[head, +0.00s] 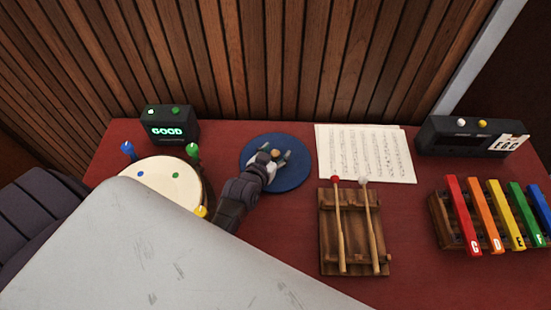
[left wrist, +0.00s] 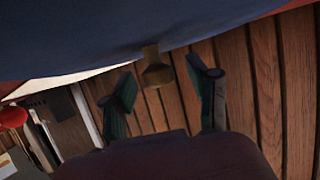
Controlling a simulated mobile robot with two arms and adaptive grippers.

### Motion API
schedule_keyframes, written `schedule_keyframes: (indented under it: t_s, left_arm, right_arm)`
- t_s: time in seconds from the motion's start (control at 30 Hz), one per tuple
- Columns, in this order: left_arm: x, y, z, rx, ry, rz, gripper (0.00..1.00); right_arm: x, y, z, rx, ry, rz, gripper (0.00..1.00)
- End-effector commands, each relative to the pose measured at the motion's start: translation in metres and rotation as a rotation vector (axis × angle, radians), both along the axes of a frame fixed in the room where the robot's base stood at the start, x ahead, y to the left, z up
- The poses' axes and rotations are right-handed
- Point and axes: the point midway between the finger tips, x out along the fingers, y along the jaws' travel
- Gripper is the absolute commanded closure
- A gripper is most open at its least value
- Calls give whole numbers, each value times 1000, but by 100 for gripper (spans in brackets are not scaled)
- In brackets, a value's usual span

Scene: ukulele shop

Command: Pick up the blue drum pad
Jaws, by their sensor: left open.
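The blue drum pad (head: 300,172) is a round disc lying flat on the red table, left of the sheet music in the head view. A small brownish knob (head: 276,154) stands near its middle. My left gripper (head: 274,157) is over the pad with its fingers open. In the left wrist view, the pad's blue surface (left wrist: 90,35) fills the top. The knob (left wrist: 156,70) sticks out from it between the two spread fingers of my left gripper (left wrist: 162,88), with gaps on both sides. My right gripper is not in view.
A cream drum (head: 160,178) with coloured pegs stands left of the pad, with a dark box reading GOOD (head: 170,128) behind. Right are sheet music (head: 365,155), a wooden rack (head: 330,235) with two mallets, a colourful xylophone (head: 484,215) and another dark box (head: 455,140).

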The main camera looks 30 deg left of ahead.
Motion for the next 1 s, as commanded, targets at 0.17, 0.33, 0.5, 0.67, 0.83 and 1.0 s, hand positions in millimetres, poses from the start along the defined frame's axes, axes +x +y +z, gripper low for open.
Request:
schedule_keyframes:
  t_s: [0.17,0.33,0.5,0.67,0.83,1.0]
  left_arm:
    - [2,0,-1,0,0,0,40]
    - [1,0,-1,0,1,0,57]
    - [1,0,-1,0,1,0,85]
    - [1,0,-1,0,1,0,100]
    - [2,1,0,1,-2,1,100]
    - [2,1,2,0,-2,0,100]
  right_arm:
    - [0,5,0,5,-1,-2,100]
    - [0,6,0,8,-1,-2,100]
    - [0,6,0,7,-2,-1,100]
    - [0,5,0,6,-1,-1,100]
    - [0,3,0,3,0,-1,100]
    - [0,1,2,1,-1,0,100]
